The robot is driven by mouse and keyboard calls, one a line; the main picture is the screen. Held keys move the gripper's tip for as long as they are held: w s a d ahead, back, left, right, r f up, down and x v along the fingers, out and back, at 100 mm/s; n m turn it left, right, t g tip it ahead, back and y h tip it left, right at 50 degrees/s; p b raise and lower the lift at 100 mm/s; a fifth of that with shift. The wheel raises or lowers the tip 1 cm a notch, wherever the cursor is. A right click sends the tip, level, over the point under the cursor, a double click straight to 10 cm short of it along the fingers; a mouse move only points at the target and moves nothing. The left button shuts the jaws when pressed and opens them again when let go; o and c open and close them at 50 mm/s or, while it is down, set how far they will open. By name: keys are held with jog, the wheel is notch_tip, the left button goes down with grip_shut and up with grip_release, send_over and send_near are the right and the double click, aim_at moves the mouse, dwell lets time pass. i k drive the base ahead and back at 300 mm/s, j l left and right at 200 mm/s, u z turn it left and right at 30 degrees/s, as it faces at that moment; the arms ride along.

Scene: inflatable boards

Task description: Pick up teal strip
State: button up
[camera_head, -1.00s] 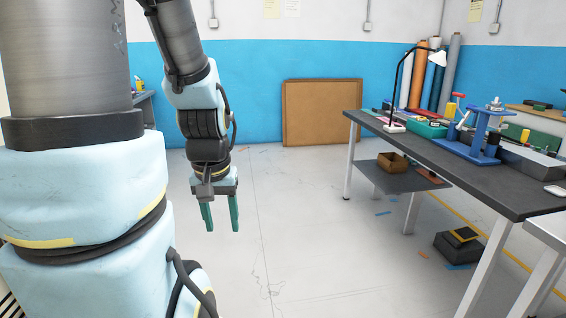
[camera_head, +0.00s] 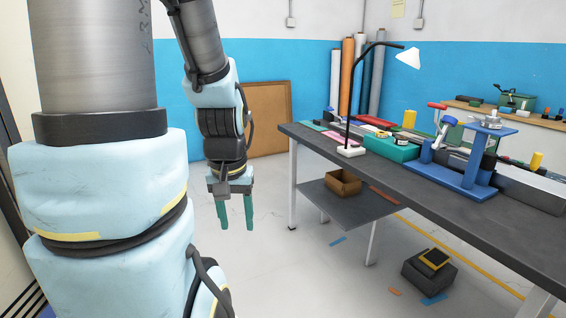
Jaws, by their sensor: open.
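My gripper (camera_head: 236,225) hangs open and empty, with its two green fingers pointing down over the floor, left of the dark workbench (camera_head: 425,195). Flat strips lie at the bench's far left end: a pink strip (camera_head: 313,127) and a small green-teal strip (camera_head: 333,135) beside it.
On the bench stand a lamp with a white base (camera_head: 351,151), a teal box (camera_head: 391,147) and a blue press (camera_head: 465,160). A cardboard box (camera_head: 343,182) sits on the lower shelf. Scraps and a dark block (camera_head: 428,272) lie on the floor. Floor left of the bench is clear.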

aim_at(316, 126)
jog(key=i, duration=2.15)
jog(key=i+z, duration=0.15)
jog(key=i, duration=0.3)
jog(key=i+z, duration=0.2)
jog(key=i, duration=0.25)
jog(key=i+j+z, duration=0.15)
jog(key=i, duration=0.3)
jog(key=i+j+z, duration=0.15)
jog(key=i, duration=0.3)
jog(key=j, duration=0.1)
